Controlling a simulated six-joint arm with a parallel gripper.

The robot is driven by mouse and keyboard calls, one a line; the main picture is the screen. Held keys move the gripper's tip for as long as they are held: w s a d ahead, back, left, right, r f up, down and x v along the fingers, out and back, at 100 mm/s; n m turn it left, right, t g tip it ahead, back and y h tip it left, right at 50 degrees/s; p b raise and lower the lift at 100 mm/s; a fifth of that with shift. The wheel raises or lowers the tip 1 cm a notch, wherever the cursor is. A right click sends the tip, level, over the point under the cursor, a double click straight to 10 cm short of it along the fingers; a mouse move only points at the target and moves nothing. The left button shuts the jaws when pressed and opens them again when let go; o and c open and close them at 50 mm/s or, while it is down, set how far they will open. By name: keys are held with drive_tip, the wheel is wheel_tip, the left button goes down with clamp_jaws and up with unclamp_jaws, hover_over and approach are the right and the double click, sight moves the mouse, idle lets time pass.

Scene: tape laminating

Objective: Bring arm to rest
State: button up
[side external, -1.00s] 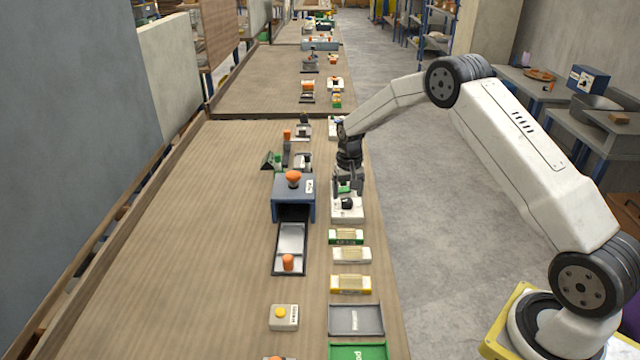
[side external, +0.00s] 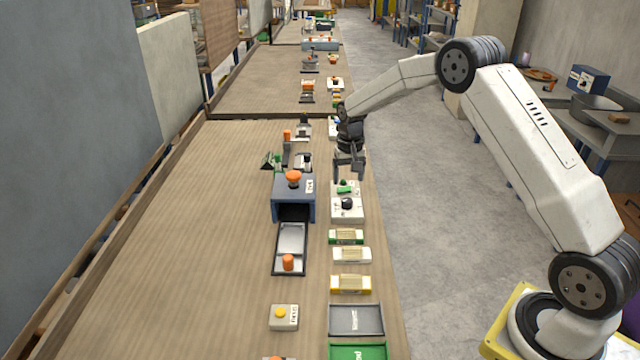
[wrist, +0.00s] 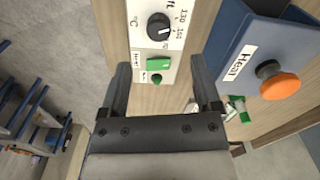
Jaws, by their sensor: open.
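My gripper (side external: 349,172) hangs above the bench near its right edge, with its jaws apart and nothing between them. In the wrist view my gripper (wrist: 160,88) shows two dark fingers spread wide. Below it is a white control box (side external: 347,213) with a black knob and a green switch (side external: 345,188). In the wrist view the knob (wrist: 159,27) and the green switch (wrist: 159,64) lie beyond the fingertips. The gripper appears clear of the box.
A blue box (side external: 293,196) labelled Heat, with an orange knob, stands left of the control box. A tray (side external: 277,262) extends from its front. Several small packs, a grey tray (side external: 331,322) and a green tray (side external: 333,351) line the bench's right side. The bench's left half (side external: 190,240) is clear.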

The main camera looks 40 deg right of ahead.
drive_tip(key=s+a+r+n+t, duration=0.1)
drive_tip(key=s+a+n, duration=0.1)
drive_tip(key=s+a, duration=0.3)
drive_tip(key=s+a+r+n, duration=0.2)
drive_tip(key=s+a, duration=0.3)
drive_tip(key=s, duration=0.7)
drive_tip(key=s+a+r+n+t, duration=0.1)
drive_tip(key=s+a+r+n, duration=0.1)
drive_tip(key=s+a, duration=0.3)
drive_tip(key=s, duration=0.3)
drive_tip(key=shift+s+n+t, duration=0.2)
drive_tip(key=shift+n+t, duration=0.1)
